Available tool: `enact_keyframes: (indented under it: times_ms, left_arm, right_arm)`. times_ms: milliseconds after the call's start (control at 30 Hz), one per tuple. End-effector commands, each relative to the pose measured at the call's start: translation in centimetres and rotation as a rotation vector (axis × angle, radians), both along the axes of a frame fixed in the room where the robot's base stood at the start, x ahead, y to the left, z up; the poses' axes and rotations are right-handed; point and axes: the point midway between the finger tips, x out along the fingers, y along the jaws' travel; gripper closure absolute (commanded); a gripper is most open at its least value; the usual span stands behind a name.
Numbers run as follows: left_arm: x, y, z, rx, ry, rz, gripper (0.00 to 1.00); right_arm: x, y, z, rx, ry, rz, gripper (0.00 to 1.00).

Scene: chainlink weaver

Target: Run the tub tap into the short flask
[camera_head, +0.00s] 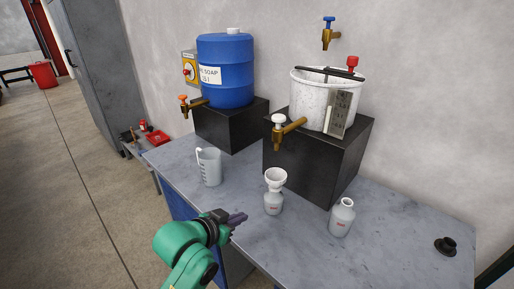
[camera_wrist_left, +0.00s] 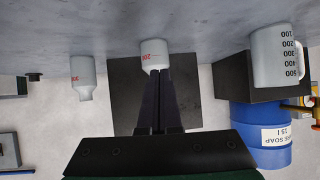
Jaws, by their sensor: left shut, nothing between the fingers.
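The white speckled tub (camera_head: 312,105) stands on a black block, and its brass tap (camera_head: 288,132) with a white handle points toward the bench front. A small white flask (camera_head: 273,205) with a red label stands below the tap with a white funnel (camera_head: 275,177) in its neck. A second small flask (camera_head: 341,220), without a funnel, stands to the right. I cannot tell which flask is the short one. My left gripper (camera_head: 238,219) is shut and empty, left of the funnelled flask. In the left wrist view its fingers (camera_wrist_left: 157,75) partly hide that flask (camera_wrist_left: 155,52). My right gripper is out of view.
A clear measuring jug (camera_head: 209,168) stands at the left of the bench (camera_head: 300,250). A blue soap drum (camera_head: 226,72) with an orange-handled tap sits on another block. A blue-handled wall tap (camera_head: 329,35) is above the tub. A black knob-like part (camera_head: 446,246) lies far right.

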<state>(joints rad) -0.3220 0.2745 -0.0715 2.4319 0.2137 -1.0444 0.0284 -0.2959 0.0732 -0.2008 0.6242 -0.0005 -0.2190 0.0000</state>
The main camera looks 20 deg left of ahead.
Motion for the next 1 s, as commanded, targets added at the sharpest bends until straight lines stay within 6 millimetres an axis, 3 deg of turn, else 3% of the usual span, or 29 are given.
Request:
enact_keyframes:
  times_ms: [100, 200, 333, 467, 767, 1000]
  left_arm:
    - [4.1, -0.7, 8.8, -0.076, -0.313, -0.051, 1.00]
    - [5.6, -1.0, 16.4, -0.147, -0.560, -0.097, 1.00]
    - [5.6, -1.1, 22.9, -0.217, -0.771, -0.140, 1.00]
    - [5.3, -1.0, 25.2, -0.244, -0.845, -0.155, 1.00]
    - [5.4, -1.1, 25.3, -0.245, -0.846, -0.155, 1.00]
    - [8.2, -2.2, 26.8, -0.247, -0.845, -0.154, 1.00]
  right_arm:
    - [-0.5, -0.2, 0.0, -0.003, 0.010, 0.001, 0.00]
    - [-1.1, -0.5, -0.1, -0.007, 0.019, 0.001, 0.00]
    - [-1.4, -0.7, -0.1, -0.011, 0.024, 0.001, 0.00]
    - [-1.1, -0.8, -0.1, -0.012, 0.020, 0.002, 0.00]
    - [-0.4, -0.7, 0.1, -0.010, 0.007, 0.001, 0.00]
    - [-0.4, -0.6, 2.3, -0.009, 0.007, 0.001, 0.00]
